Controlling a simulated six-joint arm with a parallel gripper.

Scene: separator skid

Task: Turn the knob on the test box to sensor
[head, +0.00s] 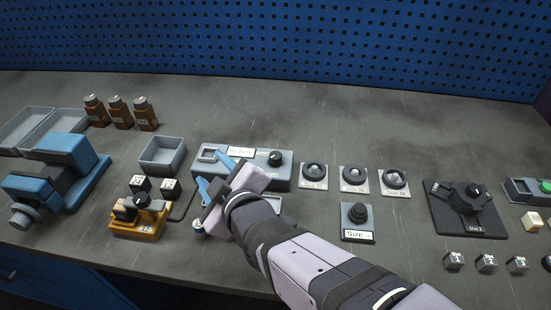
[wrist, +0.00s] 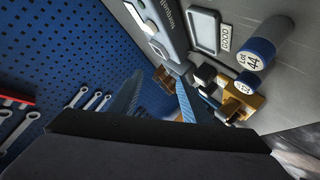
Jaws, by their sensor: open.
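The grey-blue test box (head: 260,173) stands mid-bench in the head view. Its dark round knob (head: 275,158) is on the right of its top, with a white label (head: 241,152) and a small window to the left. The knob's pointer direction is too small to tell. My gripper (head: 213,175) is open and empty at the box's front left, its blue fingertips apart and left of the knob. Whether a finger touches the box cannot be told. In the wrist view, my fingers (wrist: 155,95) are apart with nothing gripped; the knob does not clearly show.
An orange fixture (head: 140,218) and a grey bin (head: 162,154) stand left of the box. Several round dial pieces (head: 354,178) lie to the right. A blue-and-white cylinder (wrist: 265,45) and a tray marked GOOD (wrist: 203,31) show in the wrist view. The bench behind is clear.

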